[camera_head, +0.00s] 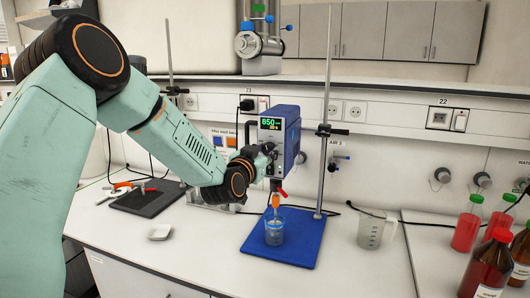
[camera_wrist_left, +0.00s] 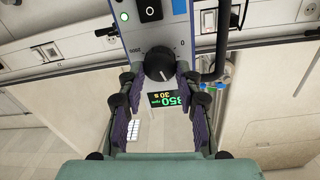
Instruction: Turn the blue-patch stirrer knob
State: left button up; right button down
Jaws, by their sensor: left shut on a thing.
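The stirrer (camera_head: 286,135) is a blue box on a stand, and its display reads 850. A blue plate (camera_head: 305,250) lies under it. Its dark round knob with a white mark (camera_wrist_left: 158,62) shows in the left wrist view, on the grey front panel above the display (camera_wrist_left: 168,101). My left gripper (camera_wrist_left: 159,76) has its purple-padded fingers on both sides of the knob and is shut on it. In the head view the gripper (camera_head: 262,158) reaches the front of the stirrer, and the knob is hidden there. My right gripper is in neither view.
A beaker (camera_head: 275,236) with an orange-topped stirring shaft in it stands on the blue plate. A measuring jug (camera_head: 372,230) and red-filled bottles (camera_head: 467,230) stand to the right. A dark plate (camera_head: 150,198) with tools nearby lies left. The front middle bench is mostly clear.

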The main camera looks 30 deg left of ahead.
pick_arm(q)
jog(key=shift+s+f, duration=0.1)
jog(key=shift+f, duration=0.4)
jog(key=o, duration=1.1)
jog(key=shift+w+a+r, duration=0.1)
jog(key=shift+w+r, duration=0.05)
jog(key=shift+w, duration=0.05)
jog(key=shift+o, duration=0.2)
jog(key=shift+r, duration=0.1)
jog(key=shift+s+r, duration=0.1)
jog(key=shift+s, duration=0.05)
